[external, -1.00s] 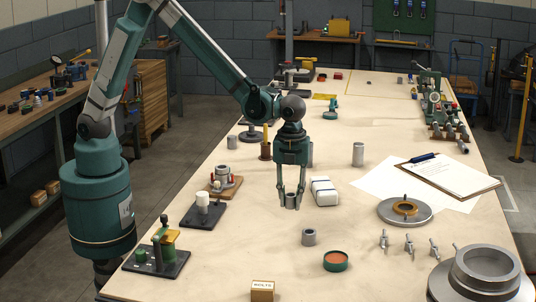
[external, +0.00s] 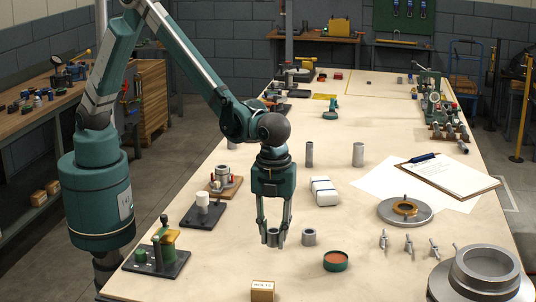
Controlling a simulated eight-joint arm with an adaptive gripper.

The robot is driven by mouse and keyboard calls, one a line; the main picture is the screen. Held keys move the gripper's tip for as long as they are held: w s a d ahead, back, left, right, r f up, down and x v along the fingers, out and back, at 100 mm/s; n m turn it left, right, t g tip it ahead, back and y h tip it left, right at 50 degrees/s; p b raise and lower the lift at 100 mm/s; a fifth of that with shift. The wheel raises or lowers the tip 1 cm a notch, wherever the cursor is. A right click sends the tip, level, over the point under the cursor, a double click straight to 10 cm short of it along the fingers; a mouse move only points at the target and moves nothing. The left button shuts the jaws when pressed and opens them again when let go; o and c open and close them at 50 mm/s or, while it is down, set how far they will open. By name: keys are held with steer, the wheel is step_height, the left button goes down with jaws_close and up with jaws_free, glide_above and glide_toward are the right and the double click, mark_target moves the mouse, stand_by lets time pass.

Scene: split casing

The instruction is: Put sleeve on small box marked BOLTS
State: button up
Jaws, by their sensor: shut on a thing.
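My gripper (external: 273,237) points straight down over the front middle of the table. It is shut on a small grey metal sleeve (external: 273,239), held between the fingertips. The gap between the sleeve and the table is hard to judge. The small box marked BOLTS (external: 262,291) sits at the front edge of the table, below my gripper in the picture and apart from it. Its top is bare. A second short grey sleeve (external: 308,237) stands on the table just right of my gripper.
A green round tin with orange contents (external: 336,261) stands right of the box. Wing bolts (external: 408,245) and a large metal flange (external: 482,272) lie further right. A white wrapped block (external: 324,191) is behind my gripper. A green fixture (external: 157,253) stands at left.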

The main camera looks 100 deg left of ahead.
glide_above(263, 285)
steer(key=shift+r, duration=0.35)
steer(key=shift+f, duration=0.1)
steer(key=shift+f, duration=3.05)
steer(key=shift+f, duration=0.15)
steer(key=shift+f, duration=1.7)
steer(key=shift+f, duration=0.2)
steer(key=o, duration=1)
steer(key=shift+c, duration=0.2)
